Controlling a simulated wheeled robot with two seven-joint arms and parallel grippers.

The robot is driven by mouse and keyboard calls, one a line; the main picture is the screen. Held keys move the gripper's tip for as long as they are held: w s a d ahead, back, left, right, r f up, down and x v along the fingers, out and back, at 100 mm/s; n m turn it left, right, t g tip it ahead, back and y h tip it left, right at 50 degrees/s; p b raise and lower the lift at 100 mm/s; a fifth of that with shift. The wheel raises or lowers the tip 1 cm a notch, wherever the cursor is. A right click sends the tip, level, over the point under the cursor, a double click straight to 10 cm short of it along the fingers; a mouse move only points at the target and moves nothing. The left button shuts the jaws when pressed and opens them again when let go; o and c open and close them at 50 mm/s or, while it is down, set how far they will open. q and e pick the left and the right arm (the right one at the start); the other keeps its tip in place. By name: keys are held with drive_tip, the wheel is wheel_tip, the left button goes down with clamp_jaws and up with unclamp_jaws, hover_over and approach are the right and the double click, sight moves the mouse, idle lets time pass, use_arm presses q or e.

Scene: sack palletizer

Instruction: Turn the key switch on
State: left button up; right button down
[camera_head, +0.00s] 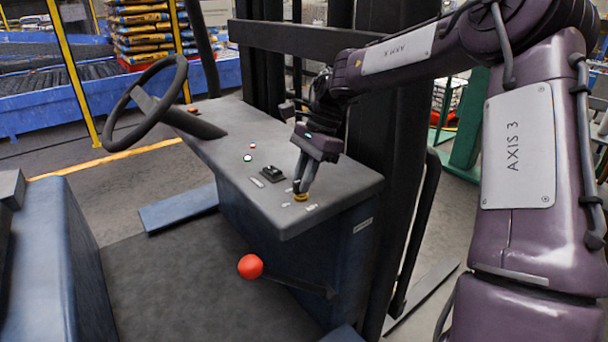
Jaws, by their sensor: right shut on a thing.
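The key switch (300,197) is a small yellow-brass round piece on the grey console top (225,140), near its front right corner. My right gripper (301,187) points down at it from above, with its fingertips closed at the switch. The fingers hide most of the key switch, and I cannot tell which way it is turned. Small white labels sit on the panel beside it. My left gripper is out of view.
A black rocker (271,174) and small red and green buttons lie left of my right gripper. A steering wheel (146,103) stands further left. A lever with a red knob (250,266) sticks out below the console. Black mast posts stand close behind my right arm.

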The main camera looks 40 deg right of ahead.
drive_tip(key=shift+n, duration=0.5)
drive_tip(key=c, duration=1.4)
unclamp_jaws()
drive_tip(key=p+v, duration=0.2)
drive_tip(key=v, duration=0.6)
drive_tip(key=shift+w, duration=0.15)
drive_tip(key=shift+f, duration=0.1)
